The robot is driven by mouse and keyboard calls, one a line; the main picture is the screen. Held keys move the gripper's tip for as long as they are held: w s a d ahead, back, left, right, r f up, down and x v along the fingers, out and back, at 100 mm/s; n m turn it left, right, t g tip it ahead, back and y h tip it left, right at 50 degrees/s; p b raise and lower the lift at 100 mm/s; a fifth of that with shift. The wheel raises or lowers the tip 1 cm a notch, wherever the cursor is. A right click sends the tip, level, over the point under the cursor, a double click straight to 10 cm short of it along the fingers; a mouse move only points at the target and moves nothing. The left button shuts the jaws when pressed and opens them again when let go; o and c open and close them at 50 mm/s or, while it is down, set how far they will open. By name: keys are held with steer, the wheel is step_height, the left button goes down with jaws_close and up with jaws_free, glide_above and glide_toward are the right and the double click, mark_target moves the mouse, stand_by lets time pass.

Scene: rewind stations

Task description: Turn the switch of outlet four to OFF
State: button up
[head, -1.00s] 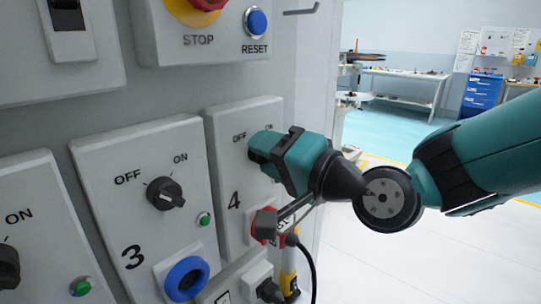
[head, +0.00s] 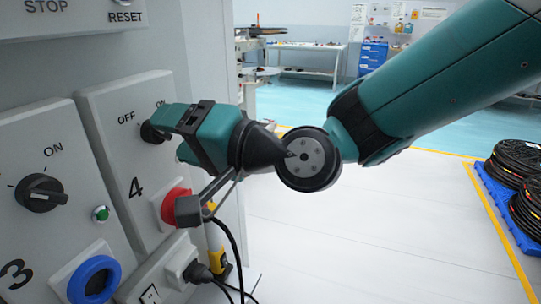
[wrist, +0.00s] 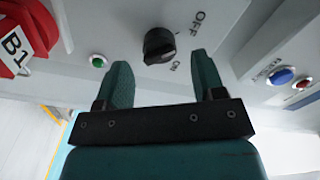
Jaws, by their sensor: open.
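Outlet four is a light grey panel (head: 125,95) marked 4 in the head view. Its black rotary switch (head: 150,133) sits under the OFF and ON labels, partly hidden behind my gripper (head: 168,126). In the wrist view the switch (wrist: 158,45) shows just beyond and between the two teal fingertips of my gripper (wrist: 162,70), nearer the left one. The jaws are open, with space on both sides of the switch, and hold nothing. Which label the switch points to is hard to tell.
A red part tagged B1 (wrist: 25,40) and a green lamp (wrist: 97,61) are left in the wrist view. Outlet three's switch (head: 42,194) is to the left.

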steer(key=b+v, duration=0.4)
steer(key=v, duration=1)
steer(key=shift+s+d, duration=0.15)
steer(key=shift+s, duration=0.05)
steer(key=shift+f, duration=0.1)
steer(key=s+d+f+n+g+h, duration=0.6)
steer(key=s+d+f+h, duration=0.2)
steer(key=d+f+h, duration=0.45)
step_height(320, 180, up, 13)
steer(key=d+p, duration=0.1)
steer(key=p, duration=1.3)
steer(key=shift+s+g, duration=0.35)
steer(key=shift+g, duration=0.05)
